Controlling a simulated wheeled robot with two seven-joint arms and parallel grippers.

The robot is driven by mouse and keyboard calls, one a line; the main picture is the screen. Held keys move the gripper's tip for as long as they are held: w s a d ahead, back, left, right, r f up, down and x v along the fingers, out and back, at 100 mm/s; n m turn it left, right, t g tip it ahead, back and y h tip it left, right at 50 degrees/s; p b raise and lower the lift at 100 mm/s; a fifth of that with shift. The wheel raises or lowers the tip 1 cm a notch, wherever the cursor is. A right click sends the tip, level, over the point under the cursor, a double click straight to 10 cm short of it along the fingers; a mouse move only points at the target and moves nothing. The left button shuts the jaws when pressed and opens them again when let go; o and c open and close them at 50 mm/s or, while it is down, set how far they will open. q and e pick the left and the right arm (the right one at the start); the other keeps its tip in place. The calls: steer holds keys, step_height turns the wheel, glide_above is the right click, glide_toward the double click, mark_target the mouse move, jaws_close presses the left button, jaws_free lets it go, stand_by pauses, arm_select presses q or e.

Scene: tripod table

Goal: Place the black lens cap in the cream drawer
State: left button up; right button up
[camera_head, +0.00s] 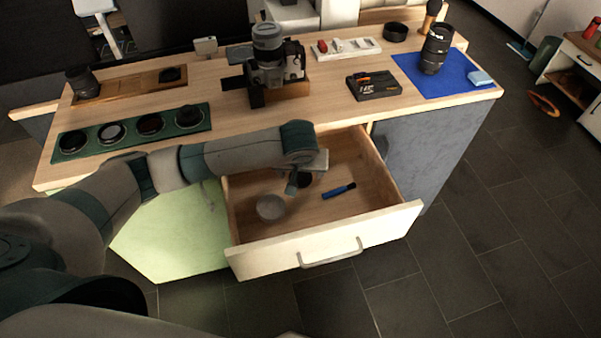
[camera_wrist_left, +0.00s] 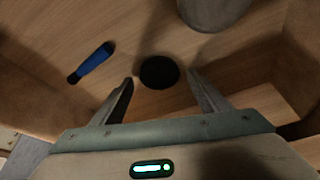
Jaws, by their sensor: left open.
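The cream drawer (camera_head: 330,246) is pulled open below the tabletop. The black lens cap (camera_wrist_left: 160,72) lies flat on the drawer floor in the left wrist view, just beyond and between the open fingertips; in the head view it shows as a dark disc (camera_head: 305,181) partly hidden by my gripper. My left gripper (camera_head: 298,186) reaches down into the drawer; its fingers also show in the left wrist view (camera_wrist_left: 160,88). It is open with nothing between the fingers that I can see it touching. My right gripper is not in view.
A blue-handled tool (camera_head: 339,190) and a grey cylinder (camera_head: 271,207) lie in the drawer near the cap. On the tabletop stand a camera (camera_head: 273,68), a green mat (camera_head: 99,138) with several round filters, and a blue cloth (camera_head: 455,78) with a large lens (camera_head: 436,50).

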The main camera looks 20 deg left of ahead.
arm_select(q)
steer(key=v, duration=1.1)
steer(key=shift+r, duration=0.25)
steer(key=shift+s, duration=0.1)
stand_by(0.4)
stand_by(0.5)
